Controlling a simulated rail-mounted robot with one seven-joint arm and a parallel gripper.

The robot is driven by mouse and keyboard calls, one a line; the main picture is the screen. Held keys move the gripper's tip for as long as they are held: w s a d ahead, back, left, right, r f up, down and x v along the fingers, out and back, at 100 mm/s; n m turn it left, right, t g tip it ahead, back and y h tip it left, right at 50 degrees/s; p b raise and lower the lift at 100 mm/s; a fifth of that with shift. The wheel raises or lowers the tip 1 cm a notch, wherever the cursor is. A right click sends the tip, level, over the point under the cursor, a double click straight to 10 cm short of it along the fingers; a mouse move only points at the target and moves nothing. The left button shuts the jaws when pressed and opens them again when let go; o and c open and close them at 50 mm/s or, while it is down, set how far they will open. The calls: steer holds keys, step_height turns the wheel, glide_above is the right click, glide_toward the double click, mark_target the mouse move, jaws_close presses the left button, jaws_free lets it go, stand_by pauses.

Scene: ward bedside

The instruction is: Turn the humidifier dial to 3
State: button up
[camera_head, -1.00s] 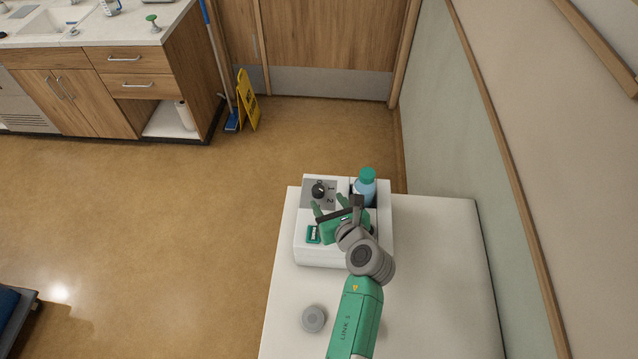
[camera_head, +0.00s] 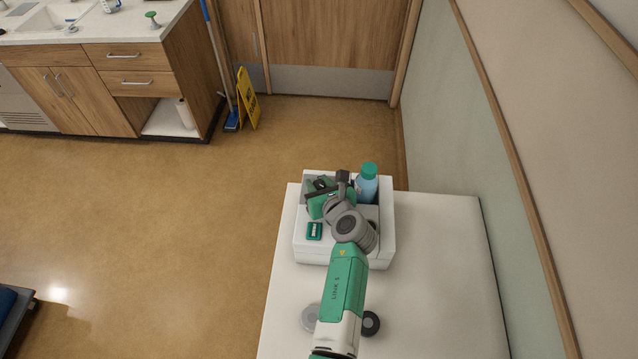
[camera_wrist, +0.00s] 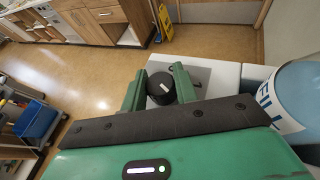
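The white humidifier (camera_head: 312,252) stands on a white-topped table, with a grey dial plate (camera_head: 310,180) at its far left corner. In the wrist view the black dial (camera_wrist: 158,97) has a white pointer mark; its numbers are mostly hidden or unreadable. My gripper (camera_head: 321,186) is over the plate. In the wrist view the two green fingers of my gripper (camera_wrist: 158,78) are apart, one each side of the dial. Whether they touch it cannot be told. In the head view the gripper covers most of the dial.
A blue bottle (camera_head: 367,188) with a green cap stands close right of my gripper; it is large at the right of the wrist view (camera_wrist: 304,95). A small green display (camera_head: 314,231) is on the humidifier's front. A grey round object (camera_head: 311,318) lies nearer on the table.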

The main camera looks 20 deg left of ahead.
steer(key=shift+r+p, duration=0.15)
steer(key=shift+p, duration=0.3)
steer(key=shift+r+m+t+h+p, duration=0.3)
steer(key=shift+m+h+p, duration=0.2)
steer(key=shift+p, duration=0.6)
steer(key=m+t+h+p, duration=0.1)
steer(key=p, duration=0.2)
steer(key=m+h+p, duration=0.1)
steer(key=p, duration=0.1)
steer(key=m+t+h+p, duration=0.1)
steer(key=shift+a+f+m+h+p, duration=0.1)
steer(key=shift+f+m+h+p, duration=0.15)
steer(key=shift+m+h+p, duration=0.15)
steer(key=shift+f+m+t+h+p, duration=0.15)
steer(key=shift+m+t+h+p, duration=0.15)
steer(key=shift+m+h+p, duration=0.35)
steer(key=shift+m+h, duration=0.35)
steer(key=shift+h, duration=0.1)
steer(key=m+h, duration=0.2)
steer(key=shift+f+h+b, duration=0.2)
steer(key=shift+h+b, duration=0.2)
steer(key=shift+r+m+h+b, duration=0.1)
steer(key=shift+m+h+b, duration=1.15)
steer(key=shift+m+h, duration=0.25)
steer(key=shift+s+h, duration=0.1)
steer(key=shift+h, duration=0.2)
